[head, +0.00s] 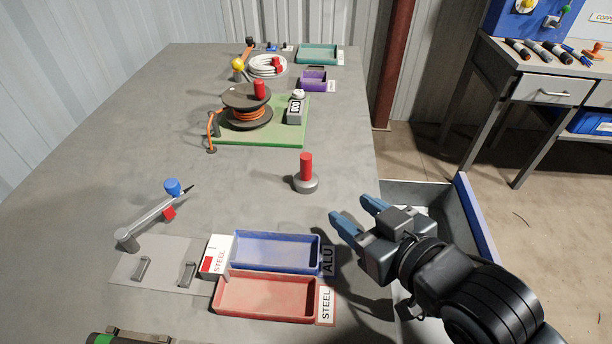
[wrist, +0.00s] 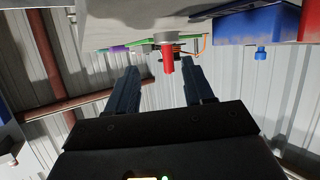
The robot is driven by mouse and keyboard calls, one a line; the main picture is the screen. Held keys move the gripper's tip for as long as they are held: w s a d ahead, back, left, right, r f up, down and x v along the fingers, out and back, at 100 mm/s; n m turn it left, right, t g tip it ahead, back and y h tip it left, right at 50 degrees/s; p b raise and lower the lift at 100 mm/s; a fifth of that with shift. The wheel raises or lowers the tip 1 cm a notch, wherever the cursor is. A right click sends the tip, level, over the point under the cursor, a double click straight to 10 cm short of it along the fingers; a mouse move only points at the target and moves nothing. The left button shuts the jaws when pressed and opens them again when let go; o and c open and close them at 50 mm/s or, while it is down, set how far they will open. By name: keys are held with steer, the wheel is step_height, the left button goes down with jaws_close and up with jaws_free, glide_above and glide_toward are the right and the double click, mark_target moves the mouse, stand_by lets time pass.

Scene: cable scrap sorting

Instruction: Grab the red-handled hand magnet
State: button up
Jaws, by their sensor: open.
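The hand magnet (head: 306,176) stands upright on the grey table, with a red cylindrical handle on a round grey base. It is behind the blue tray, near the table's right edge. In the wrist view its red handle (wrist: 168,62) shows between and beyond the two fingers, with the picture upside down. My gripper (head: 354,210) has blue fingers, is open and empty, and is to the right of and nearer than the magnet, apart from it. The two fingers also show spread in the wrist view (wrist: 162,88).
A blue tray (head: 236,262) and a red tray (head: 222,304) with labels lie in front of the magnet. A cable reel (head: 236,96) stands on a green board (head: 262,138) behind it. A jointed grey tool (head: 152,219) lies left. The table around the magnet is clear.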

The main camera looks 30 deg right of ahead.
glide_toward(309, 161)
steer(key=w, duration=0.1)
steer(key=w+f, duration=0.1)
steer(key=w, duration=0.1)
steer(key=shift+w+a+f+m, duration=0.15)
steer(key=shift+w+m, duration=0.1)
steer(key=shift+m, duration=0.15)
steer(key=shift+x, duration=3.85)
steer(key=shift+c, duration=0.5)
jaws_close()
